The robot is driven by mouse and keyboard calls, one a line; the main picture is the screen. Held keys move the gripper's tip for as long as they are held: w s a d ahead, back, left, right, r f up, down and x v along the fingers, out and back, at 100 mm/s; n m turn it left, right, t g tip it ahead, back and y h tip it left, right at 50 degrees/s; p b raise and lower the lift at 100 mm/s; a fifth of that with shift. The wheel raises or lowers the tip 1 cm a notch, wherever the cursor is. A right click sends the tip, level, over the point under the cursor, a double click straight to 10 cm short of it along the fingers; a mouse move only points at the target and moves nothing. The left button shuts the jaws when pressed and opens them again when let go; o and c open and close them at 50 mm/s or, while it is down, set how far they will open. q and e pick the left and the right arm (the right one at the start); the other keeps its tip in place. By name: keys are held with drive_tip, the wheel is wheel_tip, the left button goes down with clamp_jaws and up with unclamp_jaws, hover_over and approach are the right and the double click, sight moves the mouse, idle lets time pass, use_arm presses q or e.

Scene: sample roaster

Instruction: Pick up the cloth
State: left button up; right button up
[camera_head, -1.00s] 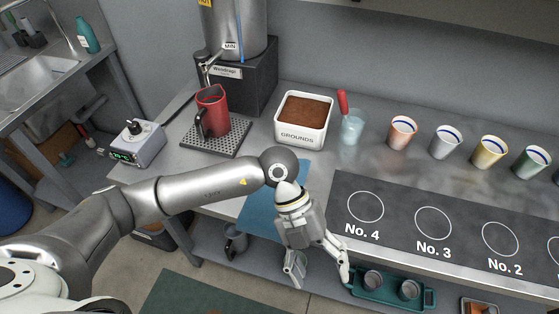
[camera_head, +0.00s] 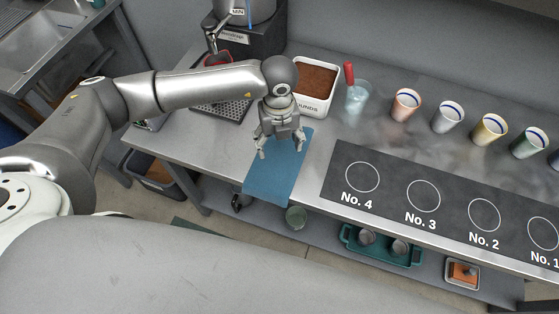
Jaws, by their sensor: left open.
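My left gripper (camera_head: 280,154) is open and points down over the cloth's upper part. Its two fingers are spread, and nothing shows between them but cloth and counter. I cannot tell whether the fingertips touch the cloth. My right gripper is not in view.
The white grounds box (camera_head: 315,112) stands just behind my left gripper. A glass with a red-handled tool (camera_head: 355,97) and several cups (camera_head: 406,105) stand to the right. The dark numbered mat (camera_head: 392,191) lies right of the cloth. A green tray (camera_head: 350,243) is below.

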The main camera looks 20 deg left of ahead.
sight(278, 162)
use_arm(q)
wheel_tip(278, 162, down, 7)
drive_tip(key=b, duration=0.4)
drive_tip(key=shift+w+r, duration=0.1)
drive_tip(key=shift+r, duration=0.1)
drive_tip(key=shift+f, duration=0.1)
drive_tip(key=shift+f+b, duration=0.2)
drive_tip(key=shift+b, duration=0.15)
drive_tip(key=shift+s+f, duration=0.15)
drive_tip(key=shift+s, duration=0.2)
drive_tip(key=c, duration=1.2)
clamp_jaws()
wheel_tip(278, 162, up, 12)
drive_tip(key=p, duration=0.8)
drive_tip(key=shift+w, duration=0.35)
